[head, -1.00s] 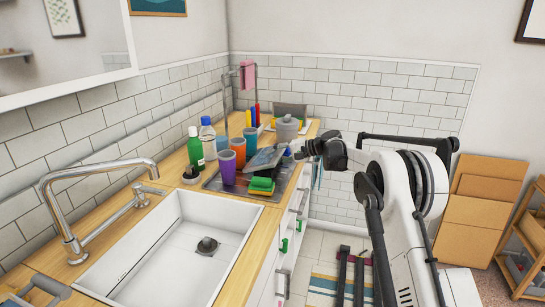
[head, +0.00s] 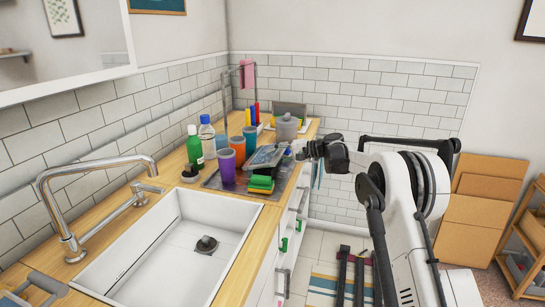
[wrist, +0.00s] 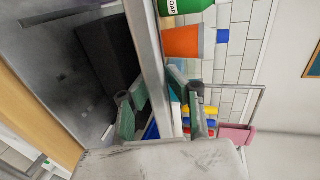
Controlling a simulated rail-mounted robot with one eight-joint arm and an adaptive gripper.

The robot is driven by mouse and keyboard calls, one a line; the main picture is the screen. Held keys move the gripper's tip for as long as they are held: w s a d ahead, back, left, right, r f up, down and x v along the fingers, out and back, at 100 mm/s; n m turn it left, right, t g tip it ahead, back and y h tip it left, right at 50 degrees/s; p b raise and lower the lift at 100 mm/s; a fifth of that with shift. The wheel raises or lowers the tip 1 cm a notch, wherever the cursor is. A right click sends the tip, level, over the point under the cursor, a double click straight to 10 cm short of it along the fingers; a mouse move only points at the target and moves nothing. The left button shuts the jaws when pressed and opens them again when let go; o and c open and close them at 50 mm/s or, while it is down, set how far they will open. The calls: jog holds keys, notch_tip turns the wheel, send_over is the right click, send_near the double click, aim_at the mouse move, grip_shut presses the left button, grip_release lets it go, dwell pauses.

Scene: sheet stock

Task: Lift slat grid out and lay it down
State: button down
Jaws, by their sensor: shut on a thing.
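A flat grey piece, which I take as the slat grid (head: 267,156), is tilted above the counter beside the cups; its slats are too small to make out. My gripper (head: 300,151) is at its right end. In the wrist view, the fingers of my gripper (wrist: 160,112) are on either side of the pale edge of a grey panel (wrist: 148,50), shut on it. A dark recess shows left of that edge. A dark grey tray or mat (head: 213,182) lies below on the counter, partly hidden by cups and sponges.
A purple cup (head: 226,165), orange and blue cups stand close left of the grid. Green and yellow sponges (head: 261,184) lie in front. Bottles (head: 195,148) and a grey pot (head: 287,127) stand nearby.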

jog(key=c, duration=1.6)
grip_release()
jog(key=shift+c, duration=0.2)
jog(key=shift+f, duration=0.2)
jog(key=shift+s+d+r+b, duration=0.1)
jog(key=shift+s+d+b, duration=0.15)
jog(key=shift+d, duration=1)
jog(key=shift+s+d+f+b, duration=0.1)
jog(key=shift+s+d, duration=0.2)
jog(key=shift+d, duration=0.95)
jog(key=shift+s+d+r+b, duration=0.1)
jog(key=shift+s+d+b, duration=0.15)
jog(key=shift+d, duration=1)
jog(key=shift+r, duration=0.1)
jog(key=shift+r+p, duration=1)
jog(key=shift+r, duration=1.45)
